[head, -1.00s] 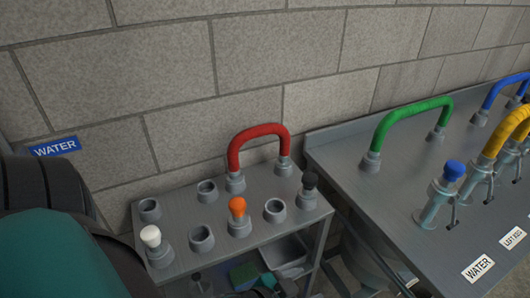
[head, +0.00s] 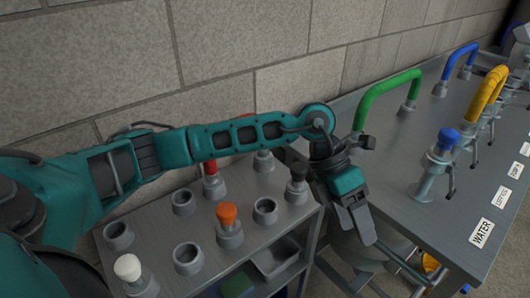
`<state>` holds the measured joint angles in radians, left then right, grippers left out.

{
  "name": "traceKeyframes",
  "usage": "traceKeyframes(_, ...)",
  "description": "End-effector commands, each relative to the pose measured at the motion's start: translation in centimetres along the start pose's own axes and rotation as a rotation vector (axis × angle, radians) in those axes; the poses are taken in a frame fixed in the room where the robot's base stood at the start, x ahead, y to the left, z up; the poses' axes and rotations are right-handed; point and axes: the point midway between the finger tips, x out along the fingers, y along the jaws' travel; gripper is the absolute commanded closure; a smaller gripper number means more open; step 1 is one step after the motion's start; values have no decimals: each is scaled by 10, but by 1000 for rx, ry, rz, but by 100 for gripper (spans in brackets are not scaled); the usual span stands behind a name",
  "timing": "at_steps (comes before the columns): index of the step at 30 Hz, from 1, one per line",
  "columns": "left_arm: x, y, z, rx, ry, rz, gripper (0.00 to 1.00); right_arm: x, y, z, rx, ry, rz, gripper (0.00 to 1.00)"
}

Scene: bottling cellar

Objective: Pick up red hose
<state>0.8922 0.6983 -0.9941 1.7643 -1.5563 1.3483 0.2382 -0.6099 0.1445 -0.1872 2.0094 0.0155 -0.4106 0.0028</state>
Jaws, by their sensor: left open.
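The red hose (head: 211,168) stands at the back of the grey rack on the left. My left arm crosses in front of it, so only small parts show, including its left end near a grey socket. My left gripper (head: 362,228) is open and empty. It hangs to the right of the red hose, over the gap between the rack and the grey bench, and points down toward the front. It is apart from the hose. My right gripper is not in view.
The grey rack (head: 268,233) holds empty sockets and white (head: 128,268), orange (head: 227,215) and black (head: 297,173) plugs. The bench at right carries a green hose (head: 388,86), a blue hose (head: 461,55), a yellow hose (head: 490,88) and a blue-topped valve (head: 447,139). A block wall stands behind.

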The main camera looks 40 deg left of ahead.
Motion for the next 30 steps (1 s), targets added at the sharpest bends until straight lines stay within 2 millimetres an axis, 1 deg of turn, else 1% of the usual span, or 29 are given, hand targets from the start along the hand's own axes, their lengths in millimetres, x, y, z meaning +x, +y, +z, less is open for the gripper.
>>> traceKeyframes(1, -21, 32, -2, 15, 42, 164, 36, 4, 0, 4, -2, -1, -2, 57)
traceKeyframes(2, -36, 50, -4, 14, 70, 259, 36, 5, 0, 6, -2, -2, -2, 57)
traceKeyframes(3, -57, 72, -8, 5, 105, 385, 36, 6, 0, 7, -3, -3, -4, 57)
traceKeyframes(5, -94, 101, -14, -24, 150, 565, 36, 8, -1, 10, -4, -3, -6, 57)
traceKeyframes(6, -119, 117, -18, -51, 175, 675, 36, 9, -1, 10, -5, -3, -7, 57)
traceKeyframes(8, -157, 134, -25, -100, 202, 822, 36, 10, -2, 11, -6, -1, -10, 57)
traceKeyframes(9, -180, 143, -30, -135, 218, 907, 36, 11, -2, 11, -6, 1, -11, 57)
traceKeyframes(12, -226, 154, -42, -217, 241, 1068, 36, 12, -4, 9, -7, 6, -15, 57)
traceKeyframes(15, -254, 158, -50, -274, 253, 1161, 36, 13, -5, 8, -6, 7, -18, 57)
traceKeyframes(18, -262, 165, -56, -302, 260, 1198, 36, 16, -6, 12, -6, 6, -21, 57)
traceKeyframes(20, -259, 173, -60, -306, 262, 1203, 36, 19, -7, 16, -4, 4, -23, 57)
traceKeyframes(22, -253, 185, -66, -308, 264, 1202, 36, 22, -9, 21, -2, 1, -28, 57)
traceKeyframes(27, -246, 209, -76, -306, 263, 1202, 36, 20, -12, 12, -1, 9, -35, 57)
traceKeyframes(30, -242, 220, -79, -303, 262, 1201, 36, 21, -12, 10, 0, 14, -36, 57)
